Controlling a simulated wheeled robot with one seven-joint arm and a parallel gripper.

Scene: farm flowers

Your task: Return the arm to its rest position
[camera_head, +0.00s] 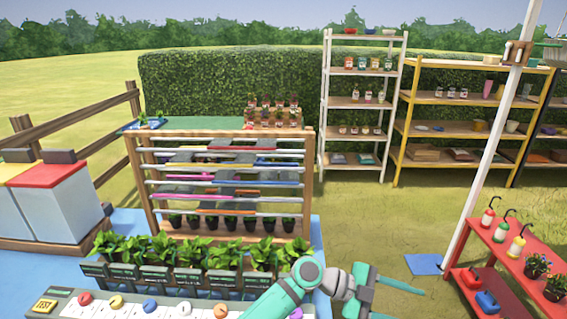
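My teal arm rises from the bottom edge of the camera_head view. Its end, my gripper (390,288), is at the lower middle, to the right of a row of potted plants (195,252). Thin finger-like parts point to the right, over grass.
A wooden rack (225,185) with coloured slats stands behind the plants. A panel with coloured knobs (150,306) is at the bottom left. A red shelf (495,270) with sprayers and flowerpots is at the right.

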